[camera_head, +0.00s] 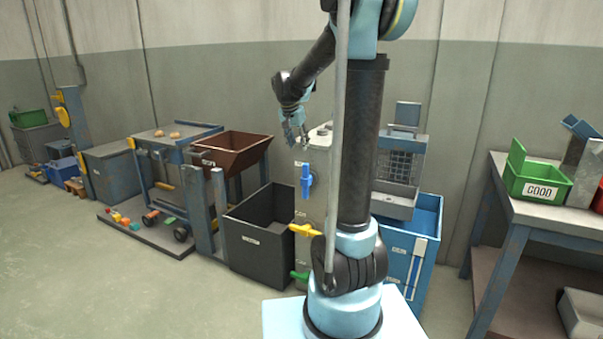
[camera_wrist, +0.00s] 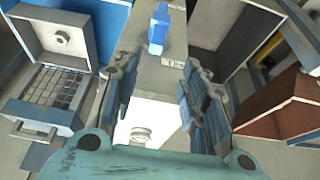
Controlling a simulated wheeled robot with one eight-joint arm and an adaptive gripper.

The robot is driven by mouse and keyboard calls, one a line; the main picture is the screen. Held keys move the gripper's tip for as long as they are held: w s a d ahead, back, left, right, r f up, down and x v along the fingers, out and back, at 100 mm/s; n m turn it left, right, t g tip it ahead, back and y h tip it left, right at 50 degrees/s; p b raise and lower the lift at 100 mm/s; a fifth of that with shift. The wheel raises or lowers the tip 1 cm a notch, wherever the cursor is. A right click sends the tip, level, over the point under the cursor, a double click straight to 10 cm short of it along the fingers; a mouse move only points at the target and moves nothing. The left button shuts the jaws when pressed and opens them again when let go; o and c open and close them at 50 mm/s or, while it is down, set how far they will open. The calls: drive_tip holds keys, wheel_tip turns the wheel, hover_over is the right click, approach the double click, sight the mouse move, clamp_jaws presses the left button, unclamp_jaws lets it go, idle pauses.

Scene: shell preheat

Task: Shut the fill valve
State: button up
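A grey cabinet (camera_head: 315,205) stands beside my arm, with a blue valve handle (camera_head: 306,181), a yellow handle (camera_head: 304,230) and a green handle (camera_head: 299,275) down its front. The blue handle points up and down; the yellow one lies roughly level. The labels are too small to read, so I cannot tell by name which is the fill valve. My gripper (camera_head: 295,133) is above the blue handle, near the cabinet's top, apart from it. In the wrist view, the blue handle (camera_wrist: 158,28) shows beyond my open, empty fingers (camera_wrist: 165,85).
A dark grey bin (camera_head: 258,240) stands left of the cabinet, with a brown hopper (camera_head: 232,148) behind it. A blue bin (camera_head: 424,225) and a wire-mesh unit (camera_head: 400,160) are at right. A workbench (camera_head: 530,210) bears a green bin. The floor at front left is clear.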

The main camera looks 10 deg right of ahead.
sight(304, 165)
drive_tip(key=x, duration=1.5)
drive_tip(key=shift+d+f, duration=0.25)
drive_tip(key=shift+d, duration=0.05)
